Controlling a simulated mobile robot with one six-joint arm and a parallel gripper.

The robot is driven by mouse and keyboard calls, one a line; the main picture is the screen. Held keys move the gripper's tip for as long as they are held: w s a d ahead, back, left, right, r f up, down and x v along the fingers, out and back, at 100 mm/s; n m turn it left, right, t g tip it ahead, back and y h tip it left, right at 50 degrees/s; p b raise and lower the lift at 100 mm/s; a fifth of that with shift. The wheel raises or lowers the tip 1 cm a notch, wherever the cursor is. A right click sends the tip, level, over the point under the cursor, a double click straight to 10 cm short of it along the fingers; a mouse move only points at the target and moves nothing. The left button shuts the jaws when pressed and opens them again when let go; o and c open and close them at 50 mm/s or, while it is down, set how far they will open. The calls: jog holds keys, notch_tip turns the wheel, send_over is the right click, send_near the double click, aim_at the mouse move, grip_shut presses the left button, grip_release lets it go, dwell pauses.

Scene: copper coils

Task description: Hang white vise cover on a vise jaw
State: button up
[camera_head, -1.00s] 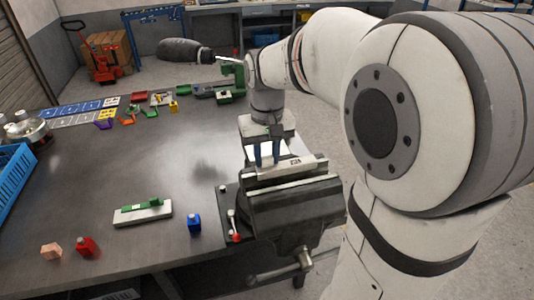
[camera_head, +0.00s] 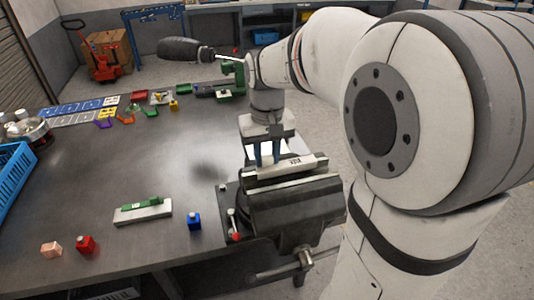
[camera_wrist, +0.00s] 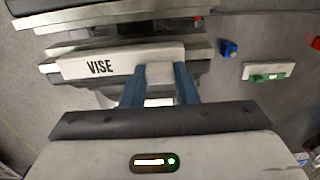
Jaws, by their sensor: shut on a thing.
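The white vise cover (camera_head: 303,164) is a long bar; its VISE lettering shows clearly in the wrist view (camera_wrist: 78,67). My gripper (camera_head: 266,162) points down with its blue fingers shut on the cover; in the wrist view the fingertips (camera_wrist: 160,72) grip its right part. The dark vise (camera_head: 298,214) is fixed at the table's right edge. The cover is at the top of the vise, along its far jaw in the head view. A pale strip (camera_head: 292,183) lies along the nearer jaw. Whether the cover rests on the jaw is hard to tell.
On the table (camera_head: 105,180) are a blue block (camera_head: 194,222), a red block (camera_head: 86,244), a tan block (camera_head: 51,250) and a white base with a green part (camera_head: 142,213). A blue crate (camera_head: 14,175) is at left. Several small coloured parts lie at the back. The middle is mostly clear.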

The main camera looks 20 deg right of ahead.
jog(key=shift+f, duration=0.1)
dwell(0.3)
jog(key=o, duration=1.1)
jog(key=shift+c, duration=0.2)
jog(key=shift+r+p, duration=3.05)
jog(key=shift+r, duration=0.95)
jog(key=shift+s+f+t+b, duration=0.7)
jog(key=shift+s+f, duration=0.55)
jog(key=shift+s, duration=1.15)
jog(key=shift+s+f+t+b, duration=0.45)
jog(key=shift+s+f+b, duration=0.65)
jog(key=shift+s, duration=1.3)
jog(key=shift+s+f+t+b, duration=0.6)
jog(key=shift+s+f, duration=0.75)
jog(key=shift+s, duration=1.05)
